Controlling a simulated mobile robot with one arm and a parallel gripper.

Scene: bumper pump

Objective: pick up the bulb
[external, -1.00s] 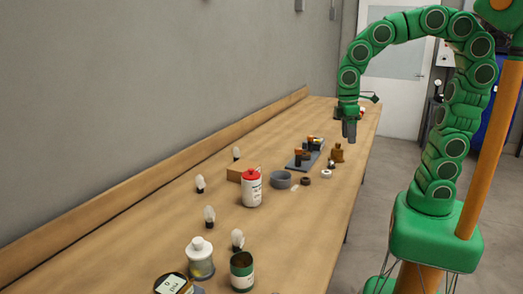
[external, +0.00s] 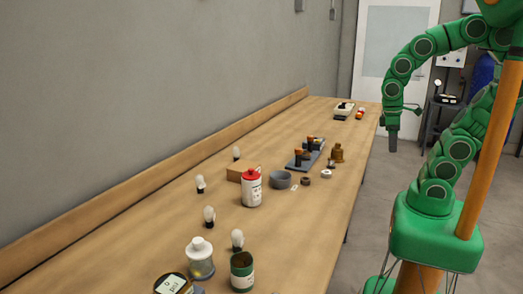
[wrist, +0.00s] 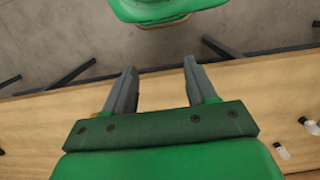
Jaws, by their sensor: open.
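Several bulbs with whitish glass and dark bases stand upright on the wooden bench (external: 300,222). One bulb (external: 237,153) is by the back ledge, another (external: 200,184) is left of the box, and a third (external: 209,216) is nearer. One more bulb (external: 237,239) is behind the green can. My gripper (external: 393,145) points down beyond the bench's right edge, well away from the bulbs. In the wrist view my gripper (wrist: 160,72) is open, with nothing between its fingers. A small white item with a dark end (wrist: 282,151) lies at lower right there; I cannot tell what it is.
A red-capped white bottle (external: 251,188), a cardboard box (external: 236,174), a grey bowl (external: 281,180) and a brass bell-shaped item (external: 338,153) crowd the middle. A jar (external: 199,259) and green can (external: 242,271) stand in front. The bench's right front strip is clear.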

